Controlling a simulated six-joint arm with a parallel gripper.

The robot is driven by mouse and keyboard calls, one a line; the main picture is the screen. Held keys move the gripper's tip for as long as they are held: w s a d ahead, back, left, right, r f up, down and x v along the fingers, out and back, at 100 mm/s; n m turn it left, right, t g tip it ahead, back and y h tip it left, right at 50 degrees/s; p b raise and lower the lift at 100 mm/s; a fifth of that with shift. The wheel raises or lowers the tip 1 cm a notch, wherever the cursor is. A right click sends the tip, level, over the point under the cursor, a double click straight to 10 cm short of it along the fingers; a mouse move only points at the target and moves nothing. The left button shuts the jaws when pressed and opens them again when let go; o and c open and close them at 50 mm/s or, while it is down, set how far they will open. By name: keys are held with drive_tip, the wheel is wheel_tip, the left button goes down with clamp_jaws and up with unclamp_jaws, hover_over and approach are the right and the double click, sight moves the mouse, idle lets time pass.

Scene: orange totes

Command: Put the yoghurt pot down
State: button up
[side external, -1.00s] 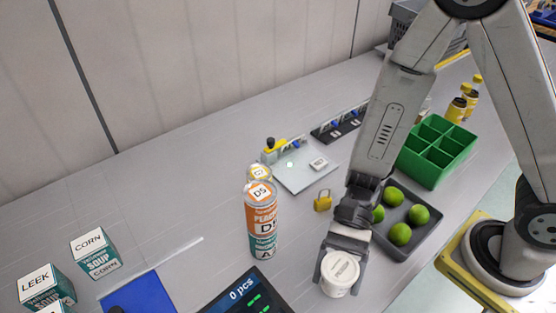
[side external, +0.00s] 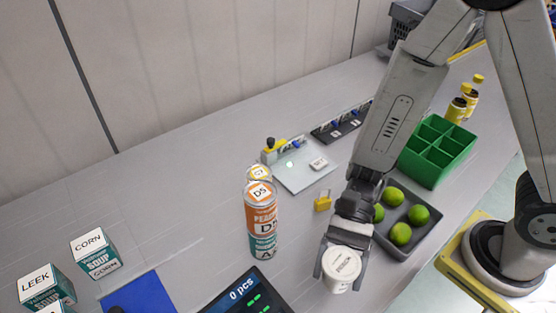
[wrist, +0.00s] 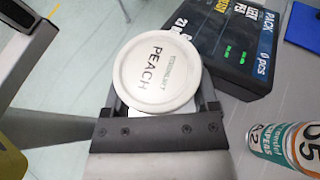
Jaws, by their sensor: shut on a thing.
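The yoghurt pot is a white tub (side external: 341,268) with a flat white lid, near the front edge of the table in the side view. In the wrist view its lid (wrist: 157,75) reads PEACH. My gripper (side external: 342,262) is shut on the pot, with a finger on either side of it. The gripper also shows in the wrist view (wrist: 160,105). The pot's underside is hidden, so I cannot tell whether it touches the table.
A black display unit (side external: 245,292) stands left of the pot. Stacked cans (side external: 261,220) stand behind it. A dark tray of green limes (side external: 405,222) and a green divided box (side external: 436,150) are to the right. Soup boxes (side external: 95,252) stand at the far left.

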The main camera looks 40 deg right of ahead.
sight(339, 260)
wheel_tip(339, 260, up, 11)
drive_tip(key=shift+f, duration=0.15)
drive_tip(key=shift+w+a, duration=0.1)
drive_tip(key=shift+w, duration=0.1)
drive_tip(key=w+a+m+t+y, duration=0.1)
drive_tip(key=w+a, duration=0.8)
drive_tip(key=w, duration=0.4)
drive_tip(key=w+a+m+t, duration=0.1)
drive_tip(key=w+a, duration=0.8)
drive_tip(key=w, duration=0.3)
drive_tip(key=shift+w+d+f, duration=0.1)
drive_tip(key=shift+w+f, duration=0.05)
drive_tip(key=shift+f, duration=4.2)
drive_tip(key=shift+w+f, duration=0.1)
drive_tip(key=shift+f, duration=4.2)
drive_tip(key=shift+f, duration=1.85)
drive_tip(key=shift+f, duration=0.6)
